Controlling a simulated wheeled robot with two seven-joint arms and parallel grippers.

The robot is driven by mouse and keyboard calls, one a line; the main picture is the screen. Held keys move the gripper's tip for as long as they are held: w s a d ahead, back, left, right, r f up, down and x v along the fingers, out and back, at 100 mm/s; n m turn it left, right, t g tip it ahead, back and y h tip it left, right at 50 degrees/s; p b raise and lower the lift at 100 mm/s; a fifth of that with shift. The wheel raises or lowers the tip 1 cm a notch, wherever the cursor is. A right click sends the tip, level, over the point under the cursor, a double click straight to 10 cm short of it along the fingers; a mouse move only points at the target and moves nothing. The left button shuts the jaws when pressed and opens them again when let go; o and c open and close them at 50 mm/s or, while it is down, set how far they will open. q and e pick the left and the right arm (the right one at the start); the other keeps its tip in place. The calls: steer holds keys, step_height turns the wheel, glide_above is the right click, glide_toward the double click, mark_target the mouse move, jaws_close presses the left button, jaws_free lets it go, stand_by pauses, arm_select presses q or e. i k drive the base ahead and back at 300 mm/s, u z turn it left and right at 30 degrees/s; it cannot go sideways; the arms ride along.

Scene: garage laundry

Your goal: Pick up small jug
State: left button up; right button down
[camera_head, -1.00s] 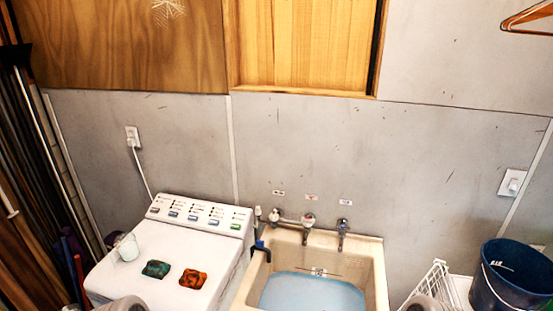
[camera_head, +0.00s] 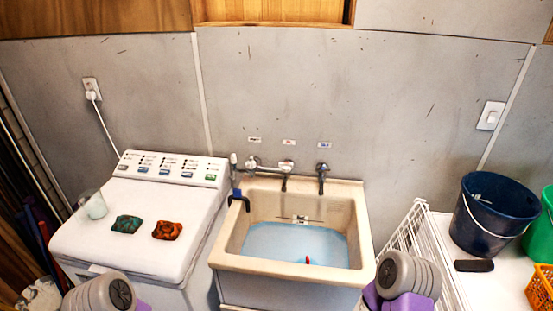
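A small, pale, translucent jug (camera_head: 95,206) stands on the left part of the white washing machine's lid. Its handle is hard to make out at this size. Nothing touches it from my side. Only grey and purple links of my two arms show at the bottom edge, the left one in front of the washing machine and the right one beside the sink. Neither gripper shows in the head view.
Green and orange-red cloths (camera_head: 146,228) lie right of the jug on the washing machine (camera_head: 100,239). A sink (camera_head: 232,262) holding bluish water stands beside it. A white rack (camera_head: 410,235), dark blue bucket (camera_head: 478,222), green bucket (camera_head: 543,235) and orange basket (camera_head: 540,290) are at right.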

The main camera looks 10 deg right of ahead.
mark_target(90, 209)
steer(key=u, duration=2.95)
steer(key=i, duration=1.5)
steer(key=z, duration=3.5)
steer(key=i, duration=0.1)
steer(key=u, duration=0.2)
